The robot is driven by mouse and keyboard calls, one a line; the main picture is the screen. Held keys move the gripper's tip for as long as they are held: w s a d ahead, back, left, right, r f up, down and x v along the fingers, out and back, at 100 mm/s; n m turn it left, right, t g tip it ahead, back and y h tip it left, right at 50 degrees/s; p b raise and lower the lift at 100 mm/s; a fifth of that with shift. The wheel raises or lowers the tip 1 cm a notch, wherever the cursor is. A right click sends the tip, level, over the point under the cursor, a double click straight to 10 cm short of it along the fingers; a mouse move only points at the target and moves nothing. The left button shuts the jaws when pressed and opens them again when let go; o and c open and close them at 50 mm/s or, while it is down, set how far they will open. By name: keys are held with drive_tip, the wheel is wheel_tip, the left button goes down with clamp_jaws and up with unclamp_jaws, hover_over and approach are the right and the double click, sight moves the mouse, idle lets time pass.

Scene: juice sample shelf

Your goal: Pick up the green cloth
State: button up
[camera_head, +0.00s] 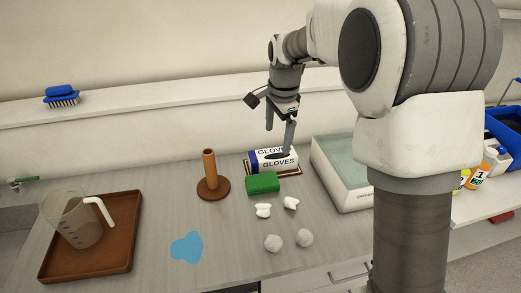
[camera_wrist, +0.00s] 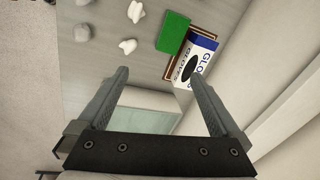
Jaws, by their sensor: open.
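The green cloth (camera_head: 263,183) looks like a small folded rectangular block. It lies on the grey counter just in front of the glove box in the head view. In the wrist view the green cloth (camera_wrist: 172,32) is near the top, beyond my fingertips. My gripper (camera_head: 279,130) points down above and behind the cloth, near the glove box, apart from the cloth. In the wrist view my gripper (camera_wrist: 159,75) has its two fingers wide apart with nothing between them.
The glove box (camera_head: 273,160) stands on a brown tray behind the cloth. A brown peg stand (camera_head: 209,175) is to the left, a large pale box (camera_head: 343,172) to the right. Several white lumps (camera_head: 274,242) lie in front. A brown tray (camera_head: 122,235) holds a jug (camera_head: 75,222).

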drive_tip(key=w+a+f+m+p, duration=0.1)
drive_tip(key=w+a+f+m, duration=0.2)
drive_tip(key=w+f, duration=0.2)
drive_tip(key=p, duration=0.2)
hover_over(262, 180)
drive_tip(key=shift+g, duration=0.4)
drive_tip(key=f, duration=1.2)
drive_tip(key=shift+s+d+f, duration=0.2)
drive_tip(key=shift+s+d, duration=0.1)
drive_tip(key=shift+d, duration=0.05)
drive_tip(key=shift+w+a+f+p, duration=0.1)
drive_tip(key=shift+a+f+p, duration=0.1)
drive_tip(key=shift+f, duration=1.15)
drive_tip(key=shift+w+a+f+p, duration=0.1)
drive_tip(key=shift+f+p, duration=0.1)
drive_tip(key=shift+f, duration=1.1)
drive_tip(key=c, duration=1.1)
drive_tip(key=shift+r, duration=0.15)
